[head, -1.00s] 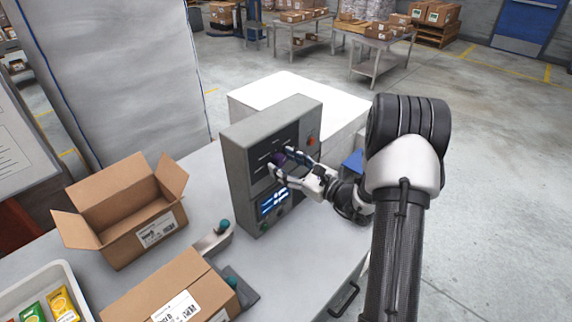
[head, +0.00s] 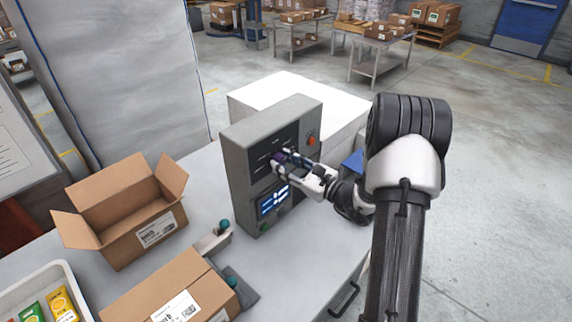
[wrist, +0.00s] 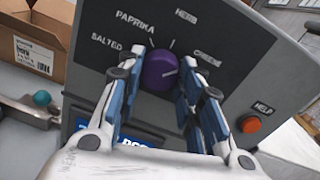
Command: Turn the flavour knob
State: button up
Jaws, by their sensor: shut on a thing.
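The flavour knob (wrist: 159,71) is purple and round, on the dark face of a grey control panel (head: 240,160). In the wrist view the labels SALTED, PAPRIKA and HERB stand around it, with one more at the right that looks like CHEESE. A pale mark on the knob points right, roughly towards that last label. My gripper (head: 283,160) is shut on the knob, one finger on each side. In the head view the fingers hide most of the knob.
An orange-red HELP button (wrist: 251,124) is right of the knob, and a lit display (head: 273,201) is below it. An open cardboard box (head: 118,222), a closed box (head: 160,290) and a tray of packets (head: 22,290) stand on the bench to the left.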

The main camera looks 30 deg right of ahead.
jog(key=n+b, duration=0.5)
jog(key=b, duration=0.2)
jog(key=shift+f, duration=0.15)
jog(key=n+b, duration=0.3)
jog(key=b, duration=0.1)
jog(key=shift+b, duration=0.3)
jog(key=shift+r+n, duration=0.25)
jog(key=shift+n, duration=0.05)
jog(key=o, duration=1.1)
jog(key=shift+s+d, duration=0.1)
